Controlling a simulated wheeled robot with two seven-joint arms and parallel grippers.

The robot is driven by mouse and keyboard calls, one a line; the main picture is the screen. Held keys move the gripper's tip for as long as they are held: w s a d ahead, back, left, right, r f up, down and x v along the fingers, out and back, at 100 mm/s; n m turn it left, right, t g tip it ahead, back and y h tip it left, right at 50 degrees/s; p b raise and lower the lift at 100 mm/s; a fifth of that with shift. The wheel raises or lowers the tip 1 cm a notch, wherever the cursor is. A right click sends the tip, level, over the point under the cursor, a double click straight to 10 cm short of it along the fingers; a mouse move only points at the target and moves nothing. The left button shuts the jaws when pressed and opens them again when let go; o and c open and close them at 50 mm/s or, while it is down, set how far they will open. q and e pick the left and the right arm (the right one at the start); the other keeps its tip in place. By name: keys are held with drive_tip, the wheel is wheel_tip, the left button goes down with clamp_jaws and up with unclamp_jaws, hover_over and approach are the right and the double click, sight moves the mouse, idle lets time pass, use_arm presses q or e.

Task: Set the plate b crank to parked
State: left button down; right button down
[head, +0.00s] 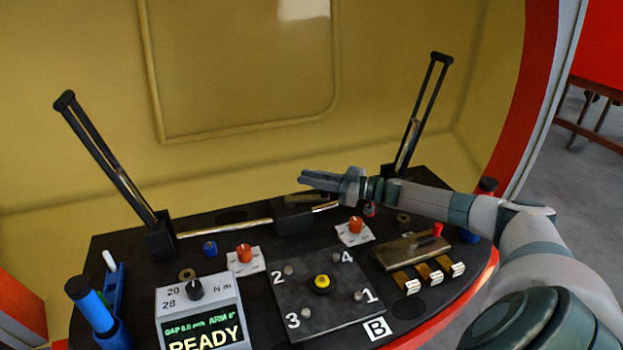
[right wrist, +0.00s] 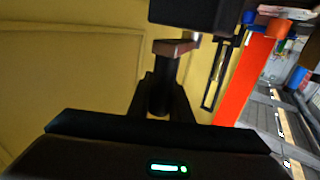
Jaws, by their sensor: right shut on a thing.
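My right gripper (head: 318,181) reaches in from the right, above the black gearbox-like block (head: 292,216) at the back middle of the console. In the right wrist view its fingers (right wrist: 164,95) are shut on the dark handle (right wrist: 163,75) of a crank. The crank's brown arm (right wrist: 176,47) joins a metal shaft by a dark block (right wrist: 195,12). In the head view the crank arm (head: 306,198) shows just under the fingers, and its handle is hidden. I cannot read a plate label on this crank. My left gripper is out of view.
A slotted upright (head: 85,135) stands at the left and another (head: 423,110) close behind my right arm. In front lie a plate (head: 325,300) marked B with a yellow knob (head: 321,282), red knobs, and a READY display (head: 203,340). The yellow wall (head: 240,65) rises behind.

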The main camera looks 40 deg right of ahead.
drive_tip(key=shift+a, duration=0.3)
drive_tip(key=c, duration=1.6)
unclamp_jaws()
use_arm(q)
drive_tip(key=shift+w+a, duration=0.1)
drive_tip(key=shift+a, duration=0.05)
use_arm(e)
drive_tip(key=shift+w+a, duration=0.1)
